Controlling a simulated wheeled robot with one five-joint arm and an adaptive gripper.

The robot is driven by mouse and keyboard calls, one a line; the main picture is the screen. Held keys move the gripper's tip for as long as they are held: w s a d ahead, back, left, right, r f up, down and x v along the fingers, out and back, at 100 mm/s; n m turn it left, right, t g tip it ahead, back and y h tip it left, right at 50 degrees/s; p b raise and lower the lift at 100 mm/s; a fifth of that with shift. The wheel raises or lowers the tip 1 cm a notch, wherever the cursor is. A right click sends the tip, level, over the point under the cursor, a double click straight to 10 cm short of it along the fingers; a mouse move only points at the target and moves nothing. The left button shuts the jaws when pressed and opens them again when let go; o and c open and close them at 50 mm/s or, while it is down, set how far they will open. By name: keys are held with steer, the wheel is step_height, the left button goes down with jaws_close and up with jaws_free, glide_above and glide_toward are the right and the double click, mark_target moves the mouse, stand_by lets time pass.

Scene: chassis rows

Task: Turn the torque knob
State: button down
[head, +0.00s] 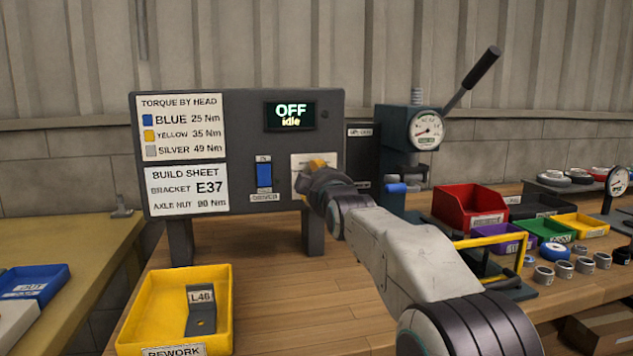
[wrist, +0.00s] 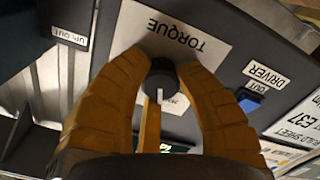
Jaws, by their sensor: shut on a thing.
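The torque knob (wrist: 161,82) is a dark round knob with a white pointer line, on a white plate (wrist: 185,38) marked TORQUE in the wrist view. My gripper (wrist: 160,75) has its yellow-brown fingers closed around the knob from both sides. In the head view my gripper (head: 317,168) is against the panel (head: 245,120), to the right of the blue driver switch (head: 264,175), and hides the knob. The panel's display (head: 290,115) reads OFF, idle. The torque chart (head: 180,127) lists blue 25 Nm, yellow 35 Nm and silver 49 Nm.
A build sheet (head: 186,188) on the panel reads bracket E37. A yellow rework tray (head: 222,300) holds a bracket (head: 201,312) marked L46. A gauge press (head: 425,130) with a lever, a red bin (head: 470,205) and several metal rings stand to the right. The bench middle is clear.

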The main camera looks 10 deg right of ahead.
steer(key=n, duration=0.3)
steer(key=n+b, duration=0.1)
steer(key=n, duration=0.1)
steer(key=shift+a+r+n, duration=0.1)
steer(key=shift+r+n, duration=0.15)
steer(key=shift+n, duration=2.35)
steer(key=shift+f, duration=0.1)
steer(key=c, duration=1.2)
jaws_free()
steer(key=shift+a, duration=0.1)
steer(key=o, duration=0.3)
steer(key=shift+f, duration=0.2)
steer(key=shift+o, duration=0.2)
steer(key=shift+s, duration=0.1)
steer(key=s, duration=1.2)
steer(key=shift+w, duration=0.1)
